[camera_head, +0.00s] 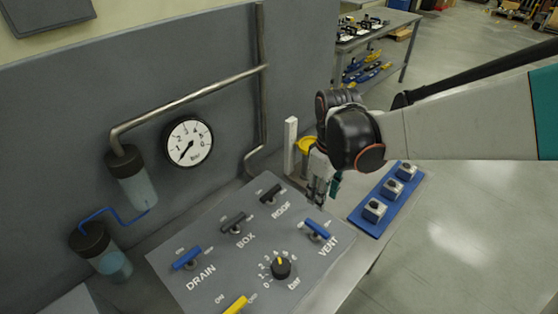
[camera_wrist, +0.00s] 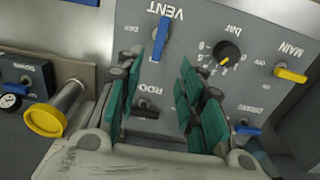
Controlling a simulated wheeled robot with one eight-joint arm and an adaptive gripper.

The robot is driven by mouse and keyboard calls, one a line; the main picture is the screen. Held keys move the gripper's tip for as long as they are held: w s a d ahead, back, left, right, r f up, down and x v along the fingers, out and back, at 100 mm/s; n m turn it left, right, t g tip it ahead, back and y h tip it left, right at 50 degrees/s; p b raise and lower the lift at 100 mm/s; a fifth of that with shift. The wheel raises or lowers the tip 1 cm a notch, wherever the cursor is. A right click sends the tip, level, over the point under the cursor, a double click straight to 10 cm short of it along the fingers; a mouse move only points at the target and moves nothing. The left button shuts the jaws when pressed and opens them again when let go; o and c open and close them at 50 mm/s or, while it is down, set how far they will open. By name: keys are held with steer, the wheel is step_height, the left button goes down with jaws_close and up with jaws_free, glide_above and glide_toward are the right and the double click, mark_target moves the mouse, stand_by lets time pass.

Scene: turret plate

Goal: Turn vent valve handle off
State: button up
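The blue VENT valve handle (camera_head: 317,229) sits at the right of the tilted grey panel (camera_head: 210,275). My gripper (camera_head: 324,196) is above the panel's right edge, just behind the handle in the head view. In the wrist view, the teal fingers of my gripper (camera_wrist: 162,72) are spread apart with nothing between them. The handle lies just beyond the fingertips, apart from them.
A black ROOF handle (camera_head: 271,193), black BOX handle (camera_head: 234,222), blue DRAIN handle (camera_head: 187,258), yellow handle (camera_head: 237,305) and black bar knob (camera_head: 281,267) share the panel. A yellow-topped cylinder (camera_head: 306,144) and a blue tray (camera_head: 372,223) with small boxes stand nearby.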

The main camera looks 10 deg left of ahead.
mark_target(317, 227)
step_height(317, 227, down, 14)
steer(key=b, duration=0.9)
steer(key=shift+r+b, duration=0.15)
steer(key=shift+b, duration=0.2)
jaws_close()
